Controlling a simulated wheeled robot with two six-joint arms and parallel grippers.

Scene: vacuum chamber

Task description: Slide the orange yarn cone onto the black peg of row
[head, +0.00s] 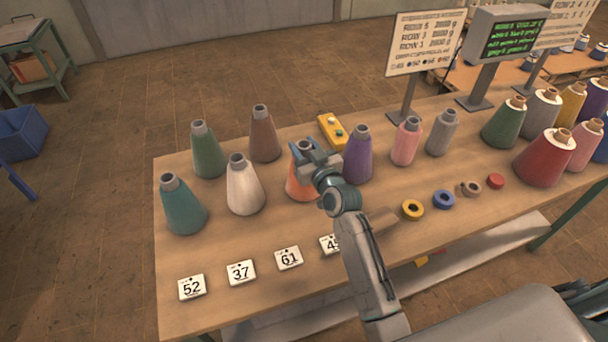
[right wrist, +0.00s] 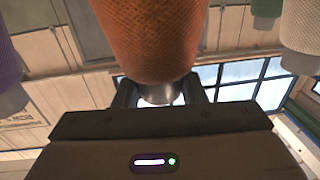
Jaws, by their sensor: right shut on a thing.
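The orange yarn cone (head: 299,184) stands upright in the front part of the table group, between the white cone (head: 243,190) and the purple cone (head: 358,160). My right gripper (head: 309,156) is at its narrow top and hides part of it. In the right wrist view the gripper (right wrist: 160,93) is shut on the grey tip below the orange yarn (right wrist: 150,40). I cannot tell whether the cone's base touches the table. I cannot make out a black peg. My left gripper is not in view.
Teal (head: 182,207), green (head: 207,152) and brown (head: 264,135) cones stand close by on the wooden table (head: 230,315). Number cards (head: 241,272) lie along the front. Yarn rings (head: 412,209) and several larger cones are to the right. A yellow button box (head: 332,130) lies behind.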

